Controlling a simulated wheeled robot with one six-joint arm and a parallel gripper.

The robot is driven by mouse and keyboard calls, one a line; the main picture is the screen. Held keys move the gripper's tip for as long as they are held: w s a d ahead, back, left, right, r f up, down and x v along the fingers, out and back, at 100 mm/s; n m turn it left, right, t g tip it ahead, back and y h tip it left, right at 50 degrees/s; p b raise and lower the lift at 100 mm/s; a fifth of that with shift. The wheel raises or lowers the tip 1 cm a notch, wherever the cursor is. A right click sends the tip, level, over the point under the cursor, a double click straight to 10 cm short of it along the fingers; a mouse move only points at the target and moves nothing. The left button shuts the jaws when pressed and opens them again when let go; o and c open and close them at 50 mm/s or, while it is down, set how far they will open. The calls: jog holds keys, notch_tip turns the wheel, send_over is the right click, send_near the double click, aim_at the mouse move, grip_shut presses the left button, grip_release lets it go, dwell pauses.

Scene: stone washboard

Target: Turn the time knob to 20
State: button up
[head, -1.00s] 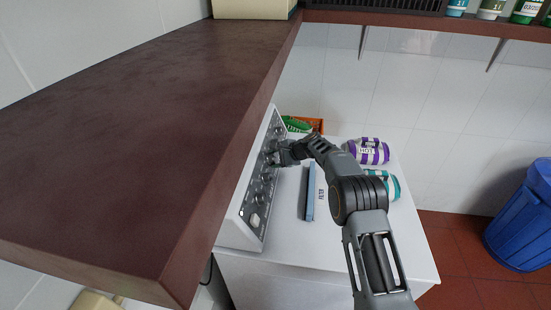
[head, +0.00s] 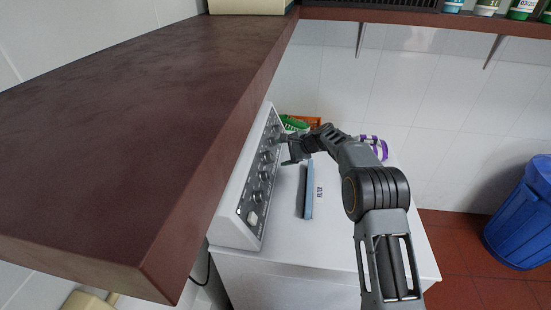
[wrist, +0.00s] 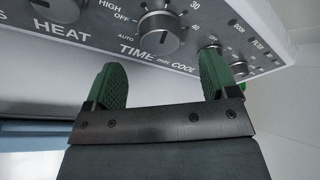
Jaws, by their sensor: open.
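The time knob (wrist: 160,36) is a round grey dial on the panel, above the printed words "TIME min" in the wrist view. The numbers 30 and 40 show to its right, and OFF and AUTO to its left. I cannot tell exactly where its pointer stands. My gripper (wrist: 160,82) is open and empty, its two green fingers apart below the knob and not around it. In the head view, my gripper (head: 287,149) is beside the far part of the knob panel (head: 244,206); which knob there is the time knob is unclear.
A blue-grey bar (head: 309,190) lies on the white top (head: 345,235). A brown shelf (head: 130,120) overhangs at left.

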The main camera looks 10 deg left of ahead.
jog(key=b+v, duration=0.1)
jog(key=v, duration=0.7)
jog(key=shift+b, duration=0.35)
jog(key=shift+d, duration=0.1)
jog(key=s+d+f+n+g+h, duration=0.1)
jog(key=s+d+f+n+h, duration=0.3)
jog(key=s+d+f, duration=0.25)
jog(key=s+d+r+n+t+h, duration=0.1)
jog(key=s+d+r+n+h, duration=0.1)
jog(key=s+d, duration=0.3)
jog(key=s+d+r+n+t+h, duration=0.1)
jog(key=s+d+r, duration=0.3)
jog(key=s, duration=1)
jog(key=s+d+r+n+t+h, duration=0.1)
jog(key=s+d+r+n+h, duration=0.2)
jog(key=s+d, duration=0.3)
jog(key=s, duration=0.3)
jog(key=shift+d, duration=0.2)
jog(key=shift+s+r, duration=0.1)
jog(key=shift+s, duration=0.05)
jog(key=shift+c, duration=0.5)
